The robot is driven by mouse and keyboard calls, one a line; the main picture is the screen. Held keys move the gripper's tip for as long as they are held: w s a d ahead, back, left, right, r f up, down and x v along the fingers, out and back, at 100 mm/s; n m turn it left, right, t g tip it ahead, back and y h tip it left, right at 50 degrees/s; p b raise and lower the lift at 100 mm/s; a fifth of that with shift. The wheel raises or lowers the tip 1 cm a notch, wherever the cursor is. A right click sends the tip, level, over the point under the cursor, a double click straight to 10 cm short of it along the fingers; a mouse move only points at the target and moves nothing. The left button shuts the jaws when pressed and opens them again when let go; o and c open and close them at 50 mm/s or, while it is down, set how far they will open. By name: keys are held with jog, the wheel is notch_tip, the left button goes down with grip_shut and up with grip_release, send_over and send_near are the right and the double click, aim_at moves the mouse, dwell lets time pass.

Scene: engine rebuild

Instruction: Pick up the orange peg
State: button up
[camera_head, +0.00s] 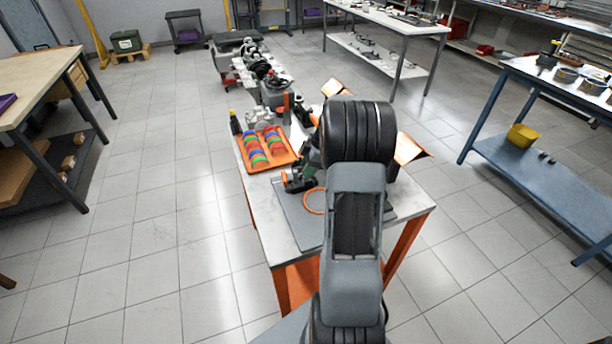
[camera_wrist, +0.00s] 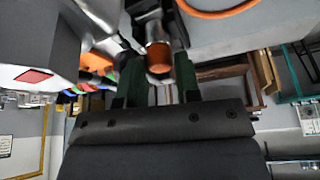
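What looks like the orange peg (camera_wrist: 158,57) shows end-on in the wrist view, with a grey metallic cylindrical part just beyond it. My gripper (camera_wrist: 158,62) has two dark green fingers, one on each side of the orange end in the picture. The fingers stand apart and a gap shows on both sides, so it is open and holds nothing. I cannot tell how far the peg lies beyond the fingertips. In the head view an orange end (camera_head: 284,177) shows beside dark and green parts at the left of my arm, which partly hides this area.
An orange tray (camera_head: 282,158) with red, green and blue curved pieces lies on the bench (camera_head: 262,215). An orange ring (camera_head: 308,207) lies on a grey mat (camera_head: 300,232). A dark bottle (camera_head: 235,124) stands behind the tray. Engine parts (camera_head: 262,72) crowd the bench farther back.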

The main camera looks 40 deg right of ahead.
grip_shut()
dwell(0.3)
notch_tip(320, 180, up, 10)
dwell(0.6)
